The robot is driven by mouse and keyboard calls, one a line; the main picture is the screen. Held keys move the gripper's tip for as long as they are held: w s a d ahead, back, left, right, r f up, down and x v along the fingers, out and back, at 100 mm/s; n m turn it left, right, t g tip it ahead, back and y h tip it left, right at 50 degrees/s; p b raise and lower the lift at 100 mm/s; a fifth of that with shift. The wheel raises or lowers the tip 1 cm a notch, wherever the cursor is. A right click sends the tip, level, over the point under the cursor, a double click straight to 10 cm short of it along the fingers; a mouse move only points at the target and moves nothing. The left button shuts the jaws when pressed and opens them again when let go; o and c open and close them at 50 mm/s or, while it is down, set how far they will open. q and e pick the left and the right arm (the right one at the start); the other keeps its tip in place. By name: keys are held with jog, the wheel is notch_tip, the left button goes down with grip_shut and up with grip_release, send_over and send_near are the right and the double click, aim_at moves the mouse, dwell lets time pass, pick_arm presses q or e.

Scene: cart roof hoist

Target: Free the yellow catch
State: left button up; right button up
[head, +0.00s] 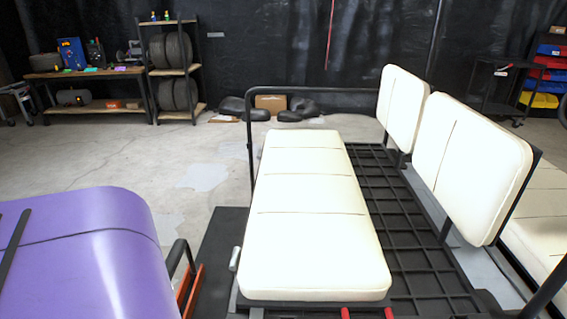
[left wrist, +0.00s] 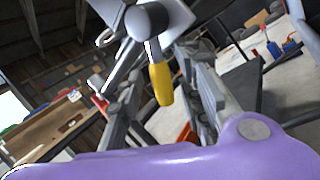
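The yellow catch (left wrist: 161,84) shows in the left wrist view, just above the picture's middle. It is a short yellow grip hanging below a dark rounded knob on grey metal parts. My left gripper (left wrist: 163,58) has its two grey fingers apart, one on each side of the catch in this view. I cannot tell whether the catch is between the fingertips or beyond them, and no contact is visible. The catch cannot be made out in the head view. Neither gripper shows in the head view.
In the head view, a purple body panel (head: 95,255) stands at the near left, beside the cream bench seat (head: 310,220). Cream backrests (head: 470,165) stand to the right. A black rail (head: 250,150) rises behind the bench. Open floor (head: 130,165) lies beyond, with shelves (head: 175,70) behind.

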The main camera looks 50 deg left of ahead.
pick_arm(q)
jog(key=shift+w, duration=0.1)
jog(key=v, duration=0.7)
jog(key=shift+d, duration=0.2)
jog(key=shift+f, duration=0.1)
jog(key=shift+c, duration=0.6)
